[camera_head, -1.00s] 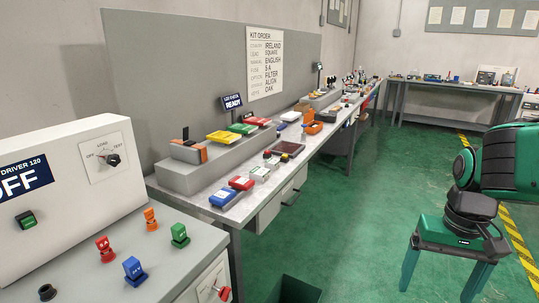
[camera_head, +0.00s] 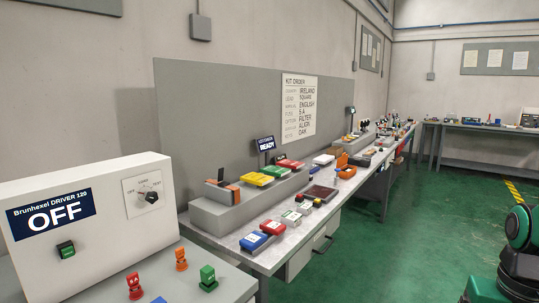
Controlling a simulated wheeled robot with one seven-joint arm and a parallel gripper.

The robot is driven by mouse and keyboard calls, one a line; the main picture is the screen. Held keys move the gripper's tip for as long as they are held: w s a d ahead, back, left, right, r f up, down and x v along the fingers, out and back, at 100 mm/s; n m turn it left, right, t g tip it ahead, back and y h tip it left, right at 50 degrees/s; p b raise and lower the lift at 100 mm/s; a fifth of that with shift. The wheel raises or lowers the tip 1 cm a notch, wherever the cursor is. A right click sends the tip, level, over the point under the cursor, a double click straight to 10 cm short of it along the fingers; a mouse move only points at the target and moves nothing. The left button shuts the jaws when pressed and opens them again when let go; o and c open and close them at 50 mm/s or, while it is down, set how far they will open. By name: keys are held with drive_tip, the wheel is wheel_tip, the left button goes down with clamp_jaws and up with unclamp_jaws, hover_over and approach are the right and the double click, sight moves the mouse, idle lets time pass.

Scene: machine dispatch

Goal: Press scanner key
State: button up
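I cannot make out for sure which thing is the scanner key. On the bench's grey raised step, a small screen (camera_head: 265,144) reads READY, and an orange and grey block with a dark upright part (camera_head: 222,191) stands at the near end. The driver machine (camera_head: 85,215) at the left shows OFF, with a green button (camera_head: 66,250) and a dial (camera_head: 148,195).
The bench (camera_head: 231,238) runs away to the back right, with blue and red boxes (camera_head: 257,241) and several small items on it. The green floor (camera_head: 390,250) right of the bench is clear.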

idle(0.4)
clamp_jaws()
idle(1.6)
